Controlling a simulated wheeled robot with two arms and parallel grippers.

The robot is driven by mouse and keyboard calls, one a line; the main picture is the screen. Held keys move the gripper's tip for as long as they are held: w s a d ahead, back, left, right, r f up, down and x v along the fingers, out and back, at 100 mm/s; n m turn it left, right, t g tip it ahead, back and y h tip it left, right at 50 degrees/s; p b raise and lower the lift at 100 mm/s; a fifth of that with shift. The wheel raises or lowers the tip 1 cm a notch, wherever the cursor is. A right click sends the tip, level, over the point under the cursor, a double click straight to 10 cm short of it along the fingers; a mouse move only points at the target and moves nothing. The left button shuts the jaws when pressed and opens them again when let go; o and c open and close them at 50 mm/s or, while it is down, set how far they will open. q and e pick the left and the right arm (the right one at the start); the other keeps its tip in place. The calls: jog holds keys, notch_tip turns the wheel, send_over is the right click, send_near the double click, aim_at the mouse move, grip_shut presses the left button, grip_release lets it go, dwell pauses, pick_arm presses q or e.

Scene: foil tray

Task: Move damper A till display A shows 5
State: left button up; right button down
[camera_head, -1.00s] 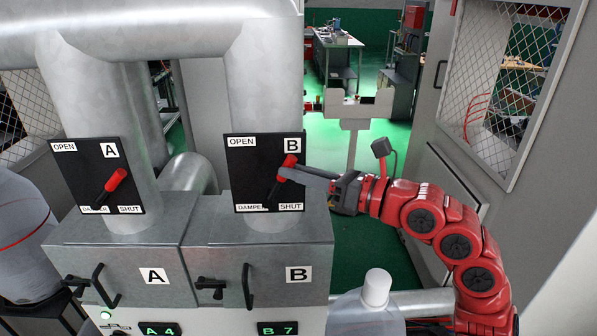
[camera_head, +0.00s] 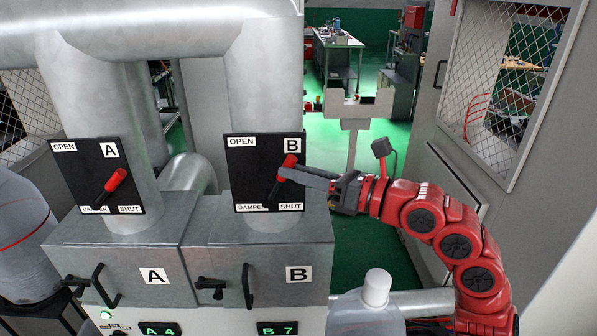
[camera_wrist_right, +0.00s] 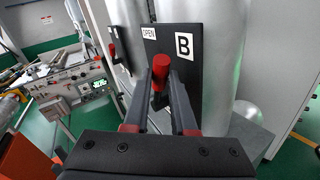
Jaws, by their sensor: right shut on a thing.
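Damper A's lever (camera_head: 115,180) has a red grip and sits on the black plate marked A (camera_head: 80,160), its grip pointing up and right. Display A (camera_head: 159,329) reads 4. Damper B's lever (camera_head: 289,162) is on the plate marked B (camera_head: 240,170), tilted much the same way. Display B (camera_head: 278,328) reads 7. My right gripper (camera_head: 284,172) is shut on damper B's lever, not A's. In the right wrist view its fingers (camera_wrist_right: 160,78) lie either side of the red grip (camera_wrist_right: 161,66). My left gripper is not in view.
Grey boxes marked A (camera_head: 152,275) and B (camera_head: 298,273) with black handles stand below the plates. A large duct (camera_head: 150,30) crosses above. A grey mesh-windowed cabinet (camera_head: 480,180) stands at the right. Green floor (camera_head: 340,230) shows between.

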jog(key=d+f+m+y+b, duration=0.1)
jog(key=b, duration=0.3)
jog(key=shift+d+t+b, duration=0.1)
jog(key=shift+t+b, duration=0.2)
jog(key=shift+t, duration=0.1)
jog(key=c, duration=1)
grip_release()
jog(key=b+v, duration=0.6)
jog(key=v, duration=1.1)
jog(key=shift+d+f+b, duration=0.2)
jog(key=shift+f+b, duration=0.15)
jog(key=shift+f, duration=0.05)
